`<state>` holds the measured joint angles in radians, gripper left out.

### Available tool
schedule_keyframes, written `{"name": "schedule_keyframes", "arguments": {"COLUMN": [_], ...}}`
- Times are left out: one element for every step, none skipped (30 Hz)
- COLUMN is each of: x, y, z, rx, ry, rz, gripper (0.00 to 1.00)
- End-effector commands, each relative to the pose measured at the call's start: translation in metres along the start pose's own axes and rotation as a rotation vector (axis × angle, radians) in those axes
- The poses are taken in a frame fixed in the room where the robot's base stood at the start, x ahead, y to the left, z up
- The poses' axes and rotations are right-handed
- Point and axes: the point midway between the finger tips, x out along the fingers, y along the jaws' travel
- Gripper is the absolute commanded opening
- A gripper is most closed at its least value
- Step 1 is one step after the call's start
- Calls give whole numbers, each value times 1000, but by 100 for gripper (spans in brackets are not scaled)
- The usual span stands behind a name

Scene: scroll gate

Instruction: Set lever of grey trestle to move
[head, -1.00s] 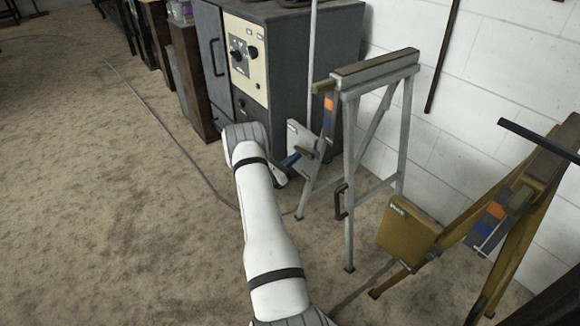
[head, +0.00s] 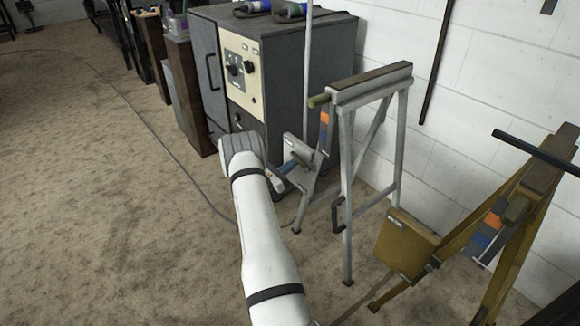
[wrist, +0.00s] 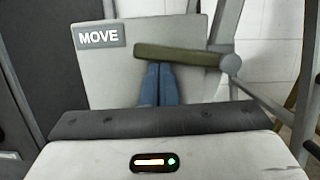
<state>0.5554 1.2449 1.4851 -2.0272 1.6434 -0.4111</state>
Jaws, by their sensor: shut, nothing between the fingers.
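The grey trestle (head: 370,84) stands right of centre in the head view, against the white wall. A light grey plate (head: 296,148) is fixed at its left side. In the wrist view the plate (wrist: 170,80) carries a "MOVE" label (wrist: 99,36) at its upper left. The olive lever (wrist: 178,54) lies nearly level, from its round pivot at right toward the label, its free end just below and right of it. My gripper (wrist: 160,68) is shut and empty. Its blue fingertips are just under the lever, seemingly at or touching it. In the head view my gripper (head: 289,164) is partly hidden by my arm.
A yellow trestle (head: 520,205) with its own yellow box (head: 404,243) stands at right. A dark grey cabinet (head: 310,60) with a cream control panel (head: 243,72) is behind the plate. A cable (head: 150,130) lies on the floor. Carpet at left is clear.

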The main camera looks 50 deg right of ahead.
Motion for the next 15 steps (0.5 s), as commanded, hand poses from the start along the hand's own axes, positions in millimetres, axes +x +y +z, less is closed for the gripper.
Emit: {"name": "schedule_keyframes", "arguments": {"x": [0, 0, 0, 0, -1, -1, -1, -1, -2, -2, -3, -4, -5, -7, -9], "y": [0, 0, 0, 0, 1, 1, 1, 1, 1, 1, 2, 2, 3, 4, 5], "z": [0, 0, 0, 0, 0, 0, 0, -1, -3, -5, -7, -12, -15, -19, -25], "rx": [0, 0, 0, 0, 0, 0, 0, 0, 0, 0, 0, 0, 0, 0, 0], "ry": [0, 0, 0, 0, 0, 0, 0, 0, 0, 0, 0, 0, 0, 0, 0], "rz": [1, 1, 1, 1, 1, 1, 1, 1, 2, 2, 2, 2, 3, 3, 4], "gripper": [0, 0, 0, 0, 0, 0, 0, 0, 0, 0, 0, 0, 0, 0, 0]}}
